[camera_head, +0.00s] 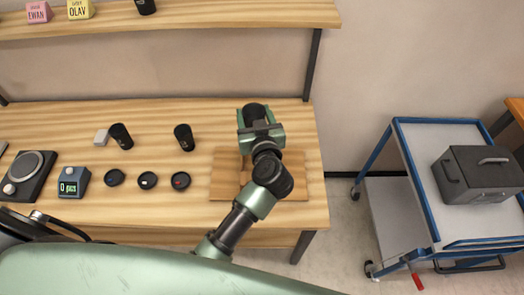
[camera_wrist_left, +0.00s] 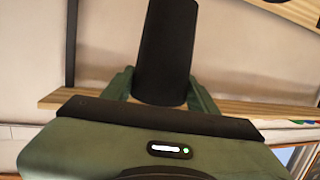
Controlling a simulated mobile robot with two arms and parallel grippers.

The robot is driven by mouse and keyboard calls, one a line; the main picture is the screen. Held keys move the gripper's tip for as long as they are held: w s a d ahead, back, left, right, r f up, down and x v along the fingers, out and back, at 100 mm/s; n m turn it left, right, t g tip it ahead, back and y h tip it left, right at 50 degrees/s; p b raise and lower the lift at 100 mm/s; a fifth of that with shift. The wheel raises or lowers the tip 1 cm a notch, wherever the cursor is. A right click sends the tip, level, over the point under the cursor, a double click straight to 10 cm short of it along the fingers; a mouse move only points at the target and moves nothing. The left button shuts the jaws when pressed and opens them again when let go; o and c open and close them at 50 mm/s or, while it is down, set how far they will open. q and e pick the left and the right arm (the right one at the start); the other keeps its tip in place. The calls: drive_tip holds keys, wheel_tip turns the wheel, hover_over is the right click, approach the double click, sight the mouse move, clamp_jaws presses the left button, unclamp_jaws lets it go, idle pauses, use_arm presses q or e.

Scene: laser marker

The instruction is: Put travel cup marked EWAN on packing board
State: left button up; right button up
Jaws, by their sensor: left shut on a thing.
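My left gripper (camera_head: 260,122) is shut on a black travel cup (camera_head: 256,111) over the right part of the workbench. In the left wrist view the cup (camera_wrist_left: 168,50) stands up between the green fingers (camera_wrist_left: 160,92); no marking can be read on its visible side. The wooden packing board (camera_head: 229,184) lies on the bench below and around my left wrist, which hides part of it. I cannot tell whether the cup touches anything below. My right gripper is not in view.
Two black cups (camera_head: 121,136) (camera_head: 183,137) stand on the bench, with several dark discs (camera_head: 147,180) before them. A counter reads "0 pcs" (camera_head: 75,182). On the shelf are a pink EWAN block (camera_head: 38,12), a yellow OLAV block (camera_head: 80,9) and another cup (camera_head: 146,6). A blue trolley (camera_head: 411,187) stands right.

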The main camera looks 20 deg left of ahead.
use_arm(q)
drive_tip(key=shift+w+r+p, duration=0.15)
drive_tip(key=shift+w+p, duration=0.3)
drive_tip(key=shift+w, duration=0.15)
drive_tip(key=shift+w+r+p, duration=0.15)
drive_tip(key=shift+w+p, duration=0.25)
drive_tip(key=shift+w, duration=0.2)
drive_tip(key=shift+w+f, duration=0.25)
drive_tip(key=shift+f, duration=0.05)
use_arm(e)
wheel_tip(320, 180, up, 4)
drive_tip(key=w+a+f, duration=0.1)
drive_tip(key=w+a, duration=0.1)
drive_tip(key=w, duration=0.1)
use_arm(q)
wheel_tip(320, 180, down, 6)
drive_tip(key=b, duration=0.4)
drive_tip(key=shift+r, duration=0.2)
wheel_tip(320, 180, down, 15)
drive_tip(key=b, duration=2)
drive_tip(key=shift+d+r+b, duration=0.1)
drive_tip(key=shift+r+b, duration=0.1)
drive_tip(key=shift+b, duration=0.1)
drive_tip(key=shift+r, duration=0.15)
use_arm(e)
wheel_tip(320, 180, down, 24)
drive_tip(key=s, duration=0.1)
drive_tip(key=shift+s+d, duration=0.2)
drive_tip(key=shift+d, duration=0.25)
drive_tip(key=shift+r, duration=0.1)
